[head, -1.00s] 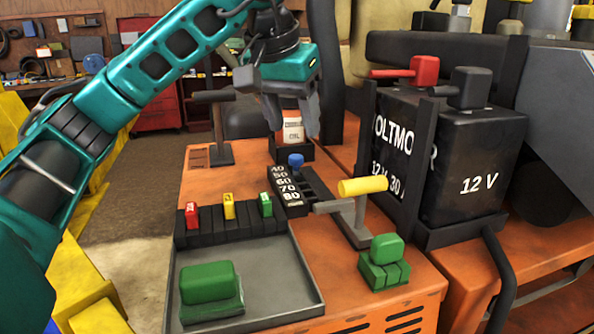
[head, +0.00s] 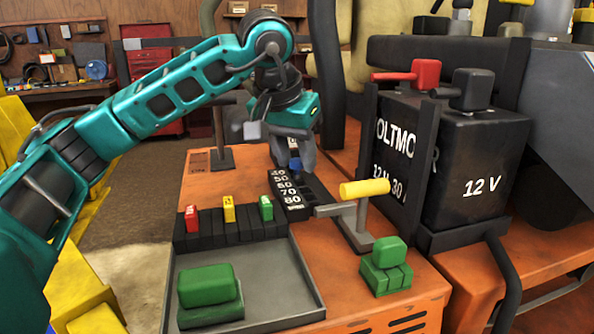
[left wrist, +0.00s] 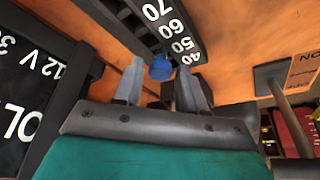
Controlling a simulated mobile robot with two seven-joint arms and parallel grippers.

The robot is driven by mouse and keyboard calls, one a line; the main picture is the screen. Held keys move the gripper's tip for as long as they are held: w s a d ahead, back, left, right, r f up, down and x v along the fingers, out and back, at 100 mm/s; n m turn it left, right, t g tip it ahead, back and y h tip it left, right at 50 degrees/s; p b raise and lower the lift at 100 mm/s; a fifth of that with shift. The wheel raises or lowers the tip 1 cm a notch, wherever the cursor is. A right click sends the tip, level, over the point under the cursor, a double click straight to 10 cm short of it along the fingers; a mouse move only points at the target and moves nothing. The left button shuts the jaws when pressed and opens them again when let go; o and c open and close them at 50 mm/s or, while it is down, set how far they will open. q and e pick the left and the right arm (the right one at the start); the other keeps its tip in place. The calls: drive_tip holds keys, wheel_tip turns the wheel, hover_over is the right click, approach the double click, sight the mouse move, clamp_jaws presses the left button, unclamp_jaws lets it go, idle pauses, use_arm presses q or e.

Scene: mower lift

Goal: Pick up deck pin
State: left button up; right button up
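The deck pin, which I take to be the small blue knob (head: 295,165), stands at the far end of a black scale block (head: 300,204) with white numbers, near the 40. In the left wrist view the blue knob (left wrist: 160,68) shows between and just beyond the fingertips. My left gripper (head: 291,158) points down over the knob. Its two grey fingers (left wrist: 160,85) are apart, with a gap around the knob in the picture; I cannot tell whether either touches it. The pin's shaft is hidden. My right gripper is not in view.
A yellow-handled lever (head: 363,188) stands right of the scale. A black battery (head: 472,165) is farther right. A slotted rack (head: 232,230) with red, yellow and green pieces and a grey tray (head: 277,285) lie nearer. A dark T-shaped post (head: 219,140) stands behind left.

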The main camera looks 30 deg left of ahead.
use_arm(q)
clamp_jaws()
wheel_tip(320, 180, up, 12)
drive_tip(key=p, duration=0.3)
wheel_tip(320, 180, up, 8)
drive_tip(key=p, duration=0.2)
hover_over(296, 161)
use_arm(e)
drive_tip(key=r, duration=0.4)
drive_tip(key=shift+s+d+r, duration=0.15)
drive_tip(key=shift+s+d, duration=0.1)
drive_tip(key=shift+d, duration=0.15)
